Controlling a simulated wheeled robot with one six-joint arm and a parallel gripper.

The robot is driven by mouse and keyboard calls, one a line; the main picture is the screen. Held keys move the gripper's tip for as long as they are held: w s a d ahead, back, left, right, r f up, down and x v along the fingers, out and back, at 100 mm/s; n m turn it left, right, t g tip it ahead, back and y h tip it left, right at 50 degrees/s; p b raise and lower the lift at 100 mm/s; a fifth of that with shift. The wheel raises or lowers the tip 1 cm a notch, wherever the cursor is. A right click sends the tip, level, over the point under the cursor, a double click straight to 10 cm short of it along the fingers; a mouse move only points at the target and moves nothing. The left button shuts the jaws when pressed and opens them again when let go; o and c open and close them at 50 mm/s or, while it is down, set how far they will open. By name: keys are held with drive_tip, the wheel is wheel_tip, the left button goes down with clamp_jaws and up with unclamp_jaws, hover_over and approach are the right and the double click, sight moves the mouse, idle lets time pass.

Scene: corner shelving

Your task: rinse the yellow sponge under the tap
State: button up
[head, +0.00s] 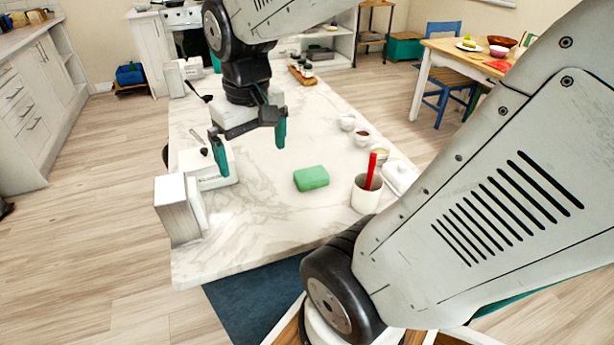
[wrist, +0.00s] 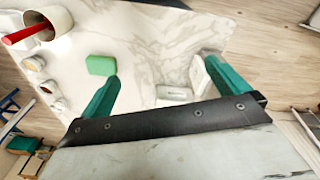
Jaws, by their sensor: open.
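I see no yellow sponge and no tap in either view. A green, sponge-like block (head: 311,178) with rounded corners lies flat on the marble-topped island (head: 260,230); it also shows in the wrist view (wrist: 101,65). My gripper (head: 247,140) is open, with its teal fingers apart and nothing between them. It hangs above the island, to the left of the green block and further back in the head view. In the wrist view, my gripper (wrist: 160,70) has the block beside its left fingertip, apart from it.
A white cup (head: 367,197) with a red-handled utensil stands right of the block. Small bowls (head: 362,138) and a white lidded dish (head: 399,178) line the right edge. White box-like items (head: 178,210) stand at the left edge. Marble around the block is clear.

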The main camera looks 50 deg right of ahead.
drive_tip(key=w+d+f+m, duration=0.1)
drive_tip(key=w+d+f, duration=0.1)
drive_tip(key=d+f, duration=0.3)
drive_tip(key=w+d+f+m, duration=0.1)
drive_tip(key=w+d+f, duration=0.15)
drive_tip(key=d, duration=0.55)
drive_tip(key=m, duration=0.2)
hover_over(312, 174)
drive_tip(key=shift+g, duration=0.4)
drive_tip(key=f, duration=0.7)
drive_tip(key=shift+w+a+f, duration=0.1)
drive_tip(key=shift+a+f, duration=0.25)
drive_tip(key=shift+d+f, duration=0.2)
drive_tip(key=shift+f, duration=0.15)
wheel_tip(312, 174, down, 8)
drive_tip(key=shift+d+r, duration=0.15)
drive_tip(key=shift+r, duration=0.1)
drive_tip(key=c, duration=0.9)
drive_tip(key=shift+o, duration=0.2)
drive_tip(key=shift+r, duration=0.1)
